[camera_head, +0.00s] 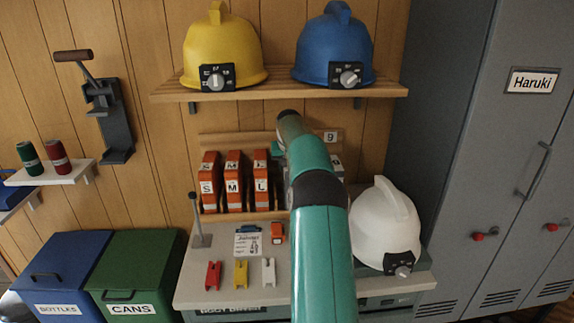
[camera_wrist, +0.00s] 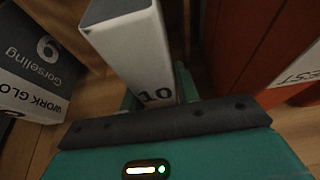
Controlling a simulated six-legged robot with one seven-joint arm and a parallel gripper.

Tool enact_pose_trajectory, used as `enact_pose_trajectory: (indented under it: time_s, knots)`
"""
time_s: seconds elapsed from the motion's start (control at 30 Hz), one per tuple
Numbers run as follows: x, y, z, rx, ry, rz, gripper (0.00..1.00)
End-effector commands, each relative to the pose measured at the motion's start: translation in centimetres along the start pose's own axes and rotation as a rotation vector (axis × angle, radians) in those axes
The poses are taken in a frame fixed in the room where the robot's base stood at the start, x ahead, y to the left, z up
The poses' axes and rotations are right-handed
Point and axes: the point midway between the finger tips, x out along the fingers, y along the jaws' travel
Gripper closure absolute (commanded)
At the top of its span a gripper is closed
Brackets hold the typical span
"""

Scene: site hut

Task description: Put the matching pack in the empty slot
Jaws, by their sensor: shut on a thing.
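My gripper (camera_wrist: 158,88) is shut on a white-and-grey pack (camera_wrist: 130,45) marked "10" in the wrist view. A dark-and-white work-glove pack (camera_wrist: 35,65) marked "9" shows upside down to its left, with a gap between. An orange pack (camera_wrist: 265,45) stands to its right, apart from it. In the head view, orange packs S (camera_head: 208,182), M (camera_head: 233,181) and L (camera_head: 261,180) stand in the wooden rack. Whether the held pack rests on the rack cannot be told.
A shelf (camera_head: 280,92) with a yellow helmet (camera_head: 220,50) and a blue helmet (camera_head: 335,48) overhangs the rack. A grey locker (camera_head: 470,130) stands at right.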

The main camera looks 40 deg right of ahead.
Motion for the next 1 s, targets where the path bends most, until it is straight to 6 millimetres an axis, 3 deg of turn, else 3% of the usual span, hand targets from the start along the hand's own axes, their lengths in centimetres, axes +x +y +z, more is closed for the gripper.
enact_pose_trajectory:
  time_s: [0.47, 0.5, 0.6, 0.87, 1.0]
  knots:
    - [0.8, 0.0, 0.3, 0.000, 0.001, 0.000, 1.00]
    - [0.7, 0.0, 0.3, 0.000, 0.002, 0.000, 0.61]
    - [0.8, 0.0, 0.3, 0.000, 0.001, 0.000, 0.43]
    - [0.7, 0.0, 0.3, 0.000, 0.001, 0.000, 0.43]
    - [-0.2, 0.0, 0.2, 0.000, 0.002, 0.000, 0.43]
